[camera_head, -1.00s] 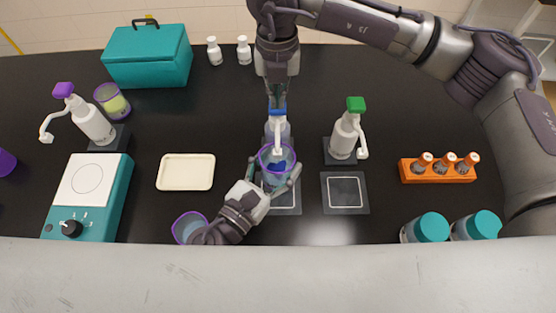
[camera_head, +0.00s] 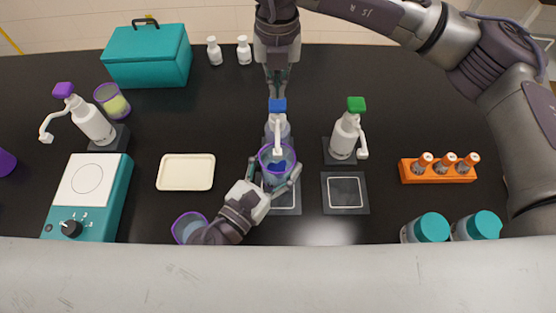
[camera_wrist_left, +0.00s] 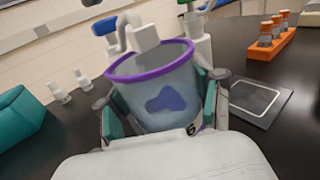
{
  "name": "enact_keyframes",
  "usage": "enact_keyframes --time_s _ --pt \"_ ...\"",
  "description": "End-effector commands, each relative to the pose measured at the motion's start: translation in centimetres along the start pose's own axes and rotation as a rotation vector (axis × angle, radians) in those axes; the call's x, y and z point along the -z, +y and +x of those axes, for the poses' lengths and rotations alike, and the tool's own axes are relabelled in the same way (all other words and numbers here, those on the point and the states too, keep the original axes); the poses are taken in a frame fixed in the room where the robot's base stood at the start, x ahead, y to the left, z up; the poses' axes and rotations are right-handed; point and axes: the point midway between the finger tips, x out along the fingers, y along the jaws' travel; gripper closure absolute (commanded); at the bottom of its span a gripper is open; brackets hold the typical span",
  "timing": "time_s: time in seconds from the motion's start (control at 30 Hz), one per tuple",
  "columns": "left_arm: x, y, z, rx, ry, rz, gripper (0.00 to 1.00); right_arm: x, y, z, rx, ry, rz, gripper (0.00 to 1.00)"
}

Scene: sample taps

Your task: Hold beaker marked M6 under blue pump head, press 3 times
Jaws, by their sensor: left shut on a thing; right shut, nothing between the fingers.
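A clear beaker with a purple rim (camera_head: 279,177) holds some blue liquid. It is upright under the spout of the blue-headed pump bottle (camera_head: 278,119). My left gripper (camera_head: 268,190) is shut on this beaker. In the left wrist view the beaker (camera_wrist_left: 158,85) fills the middle, with the left gripper's (camera_wrist_left: 160,115) fingers on both sides; part of a dark mark shows low on it, not fully readable. The white spout reaches over its rim. My right gripper (camera_head: 277,88) is shut and empty, just above and behind the blue pump head (camera_head: 278,104), apart from it.
A green-headed pump (camera_head: 345,135) stands right of the blue one, a purple-headed pump (camera_head: 92,120) at left. Another purple-rimmed beaker (camera_head: 188,227) stands near my left wrist. A tray (camera_head: 186,172), teal hotplate (camera_head: 118,190) and orange vial rack (camera_head: 437,176) stand around.

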Motion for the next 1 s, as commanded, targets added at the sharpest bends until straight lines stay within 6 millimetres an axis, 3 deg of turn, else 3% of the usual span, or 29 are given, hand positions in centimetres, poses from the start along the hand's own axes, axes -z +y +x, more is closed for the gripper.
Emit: enact_keyframes --time_s 0.47,1.0 --pt "-0.1 0.0 0.0 0.000 -0.001 0.000 0.73 0.0 0.0 0.1 0.000 0.000 0.000 1.00" --pt "-0.1 0.0 0.0 0.000 -0.001 0.000 0.73 0.0 0.0 1.6 0.000 0.000 0.000 1.00"
